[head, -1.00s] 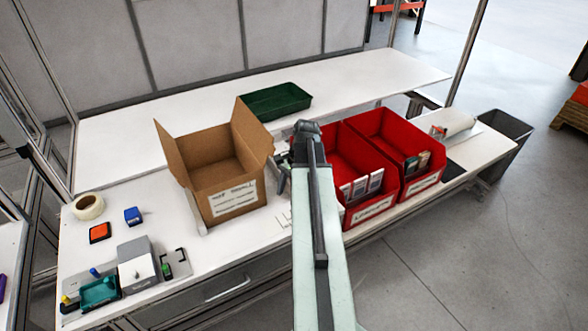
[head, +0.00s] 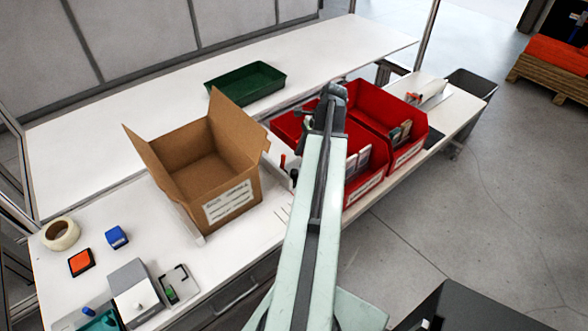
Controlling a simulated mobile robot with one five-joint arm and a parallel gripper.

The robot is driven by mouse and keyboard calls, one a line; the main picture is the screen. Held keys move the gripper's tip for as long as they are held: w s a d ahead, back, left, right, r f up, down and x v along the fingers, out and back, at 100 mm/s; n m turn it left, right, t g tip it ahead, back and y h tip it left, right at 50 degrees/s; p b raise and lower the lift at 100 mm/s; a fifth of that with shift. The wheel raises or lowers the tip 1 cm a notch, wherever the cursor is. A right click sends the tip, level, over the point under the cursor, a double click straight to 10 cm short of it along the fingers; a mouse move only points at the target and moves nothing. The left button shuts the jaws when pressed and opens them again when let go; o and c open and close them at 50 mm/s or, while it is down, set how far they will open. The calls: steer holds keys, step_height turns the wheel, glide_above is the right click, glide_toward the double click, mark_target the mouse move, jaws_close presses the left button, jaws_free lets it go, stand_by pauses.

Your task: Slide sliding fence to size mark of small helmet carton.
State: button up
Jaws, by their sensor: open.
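An open brown carton (head: 185,135) with a white label (head: 228,202) stands on the white bench, its flaps raised. A pale strip (head: 198,232) runs along its lower left side. A small red knob (head: 283,161) and pale parts, perhaps the sliding fence, show just right of the carton, partly hidden by my arm. Thin size-mark lines (head: 284,212) are on the bench in front of them; their text is too small to read. My gripper (head: 306,122) is open and empty, above the bench right of the carton, mostly hidden behind my arm's end. I see no contact with the fence.
Two red bins (head: 368,108) with small boxes stand close to the right of my arm. A green tray (head: 245,83) lies behind the carton. Tape (head: 60,234), an orange pad (head: 81,262), a blue block (head: 116,237) and a grey device (head: 134,292) are at left.

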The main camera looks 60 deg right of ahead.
mark_target(295, 171)
steer(key=b+x, duration=0.5)
steer(key=x, duration=0.1)
steer(key=shift+f, duration=0.15)
jaws_close()
steer(key=shift+s, duration=0.15)
stand_by(1.0)
